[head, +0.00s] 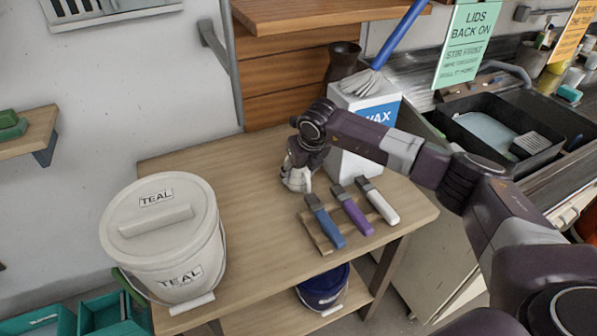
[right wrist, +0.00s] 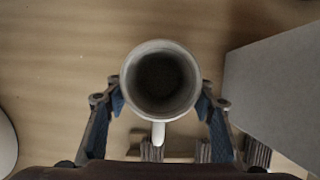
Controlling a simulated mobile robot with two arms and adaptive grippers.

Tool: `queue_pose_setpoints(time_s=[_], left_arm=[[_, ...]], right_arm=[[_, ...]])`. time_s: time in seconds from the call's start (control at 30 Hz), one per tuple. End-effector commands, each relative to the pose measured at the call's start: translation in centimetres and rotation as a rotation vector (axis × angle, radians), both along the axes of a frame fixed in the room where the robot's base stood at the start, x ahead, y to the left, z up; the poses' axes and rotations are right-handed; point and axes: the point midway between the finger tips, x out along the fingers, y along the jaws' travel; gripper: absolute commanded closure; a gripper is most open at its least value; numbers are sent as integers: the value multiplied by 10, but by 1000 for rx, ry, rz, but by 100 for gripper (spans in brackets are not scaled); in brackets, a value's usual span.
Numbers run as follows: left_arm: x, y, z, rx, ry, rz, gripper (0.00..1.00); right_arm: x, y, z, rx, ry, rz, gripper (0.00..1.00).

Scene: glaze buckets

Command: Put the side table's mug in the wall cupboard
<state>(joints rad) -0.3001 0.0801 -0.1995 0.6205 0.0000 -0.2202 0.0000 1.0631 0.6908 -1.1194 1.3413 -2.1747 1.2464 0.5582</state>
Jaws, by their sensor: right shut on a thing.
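A white mug (head: 296,181) is at the middle of the wooden side table (head: 195,160). My right gripper (head: 303,168) reaches down over it and is shut on it. In the right wrist view the mug (right wrist: 160,82) is seen from above, its dark inside empty and its handle toward the bottom edge. The blue pads of my right gripper (right wrist: 160,100) press on both sides of it. I cannot tell whether the mug touches the tabletop. No wall cupboard can be clearly made out. My left gripper is not in view.
A lidded TEAL bucket (head: 162,240) stands at the table's left end. A wooden shelf (head: 320,14) hangs above. The table's middle left is clear.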

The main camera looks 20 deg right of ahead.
Motion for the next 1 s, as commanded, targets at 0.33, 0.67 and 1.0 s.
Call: queue_pose_setpoints(time_s=[0.33,0.67,1.0], left_arm=[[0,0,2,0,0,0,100],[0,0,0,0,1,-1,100],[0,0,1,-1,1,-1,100]], right_arm=[[1,1,-7,2,-3,1,83],[0,1,-10,1,-1,0,32],[0,0,-5,1,-2,1,32]])
